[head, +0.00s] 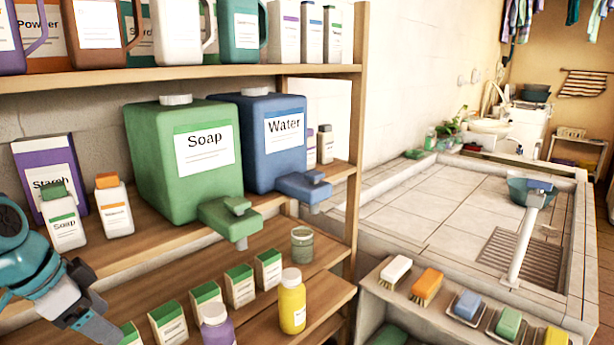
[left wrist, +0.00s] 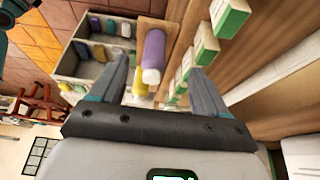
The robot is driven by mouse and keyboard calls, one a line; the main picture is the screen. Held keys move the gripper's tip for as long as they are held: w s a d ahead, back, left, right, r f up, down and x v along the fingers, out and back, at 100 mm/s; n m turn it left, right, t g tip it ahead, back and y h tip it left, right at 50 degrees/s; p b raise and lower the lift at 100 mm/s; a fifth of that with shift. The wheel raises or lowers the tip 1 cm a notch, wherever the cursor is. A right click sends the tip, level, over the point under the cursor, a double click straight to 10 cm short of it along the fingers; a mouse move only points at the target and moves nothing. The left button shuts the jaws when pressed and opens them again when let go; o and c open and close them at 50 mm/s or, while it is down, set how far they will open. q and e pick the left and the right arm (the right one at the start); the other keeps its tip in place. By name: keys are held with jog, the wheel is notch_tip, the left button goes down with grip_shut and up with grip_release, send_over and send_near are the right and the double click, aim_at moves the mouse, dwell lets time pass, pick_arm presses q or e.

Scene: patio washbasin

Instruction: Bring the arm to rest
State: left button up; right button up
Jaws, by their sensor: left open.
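My left gripper (head: 98,302) is at the lower left of the head view, in front of the shelf rack. Its arm comes in from the left edge. In the left wrist view its two fingers (left wrist: 160,82) stand wide apart with nothing held between them. Beyond the fingers, apparently apart from them, are a purple bottle (left wrist: 153,50) and a yellow bottle (left wrist: 139,85). In the head view the purple bottle (head: 217,330) and yellow bottle (head: 292,302) stand on the lower shelf, right of the gripper. My right gripper is not in view.
A green soap dispenser (head: 160,165) and blue water dispenser (head: 262,115) stand on the middle shelf (head: 130,252). Several green-and-white boxes (head: 240,290) line the lower shelf. A tiled basin (head: 440,215) lies right, with brushes and sponges (head: 466,305) along its front ledge.

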pick_arm(q)
jog(key=w+d+f+n+p, duration=0.1)
jog(key=d+f, duration=0.2)
jog(key=f, duration=0.5)
jog(key=w+d+f+n+g, duration=0.1)
jog(key=d+f+n, duration=0.15)
jog(key=f, duration=0.55)
jog(key=w+d+f+n+p, duration=0.1)
jog(key=d+f, duration=0.3)
jog(key=f, duration=0.4)
jog(key=s+d+f+n+g, duration=0.1)
jog(key=s+d+f+n, duration=0.1)
jog(key=s+d+f, duration=0.4)
jog(key=s+d+f+n+g+h+p, duration=0.1)
jog(key=s+d+f+n, duration=0.2)
jog(key=s+f, duration=1)
jog(key=s+d, duration=0.1)
jog(key=d, duration=0.2)
jog(key=shift+s+d, duration=0.25)
jog(key=shift+d, duration=0.15)
jog(key=shift+n, duration=0.25)
